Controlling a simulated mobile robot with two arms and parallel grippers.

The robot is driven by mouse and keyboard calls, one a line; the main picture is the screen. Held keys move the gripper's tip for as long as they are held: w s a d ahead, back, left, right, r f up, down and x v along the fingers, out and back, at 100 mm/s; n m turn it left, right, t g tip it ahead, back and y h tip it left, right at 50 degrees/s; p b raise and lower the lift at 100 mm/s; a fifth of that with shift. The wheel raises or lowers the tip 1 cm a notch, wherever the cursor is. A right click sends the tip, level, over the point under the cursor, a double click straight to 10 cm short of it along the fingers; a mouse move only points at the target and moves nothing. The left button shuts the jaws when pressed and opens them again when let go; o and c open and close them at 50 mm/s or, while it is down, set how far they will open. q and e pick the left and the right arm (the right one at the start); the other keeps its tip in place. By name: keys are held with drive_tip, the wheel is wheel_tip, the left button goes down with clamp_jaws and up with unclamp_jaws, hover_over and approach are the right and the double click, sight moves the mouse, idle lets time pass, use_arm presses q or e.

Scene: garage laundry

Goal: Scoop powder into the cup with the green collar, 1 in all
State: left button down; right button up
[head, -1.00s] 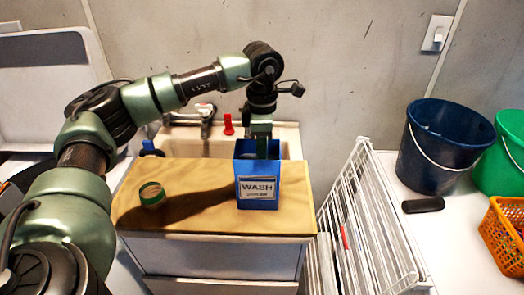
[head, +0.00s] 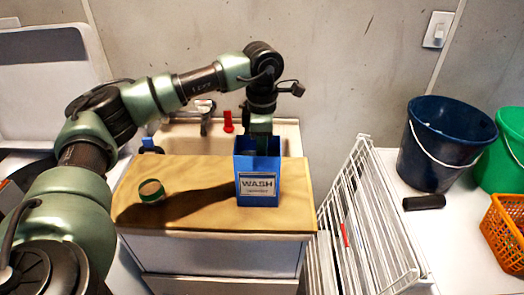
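A small cup with a green collar (head: 152,191) stands on the left part of the wooden board (head: 200,222). A blue box labelled WASH (head: 258,193) stands upright on the right part of the board. My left gripper (head: 260,145) points straight down at the open top of the box. Its fingertips are hidden inside the box, so I cannot see whether it is open or shut, or whether it holds a scoop. The powder is hidden by the box walls. My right gripper is not in view.
Behind the board is a sink with a tap (head: 205,112) and a red object (head: 228,121). A white wire rack (head: 365,215) stands to the right. Beyond it, a dark blue bucket (head: 445,145), a green bucket (head: 505,150) and an orange basket (head: 505,235) stand on a white surface.

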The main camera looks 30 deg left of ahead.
use_arm(q)
wheel_tip(320, 180, up, 7)
drive_tip(key=p, duration=0.5)
drive_tip(key=shift+r, duration=0.15)
drive_tip(key=shift+r+p, duration=2.2)
drive_tip(key=shift+r, duration=1.2)
drive_tip(key=shift+f, duration=0.15)
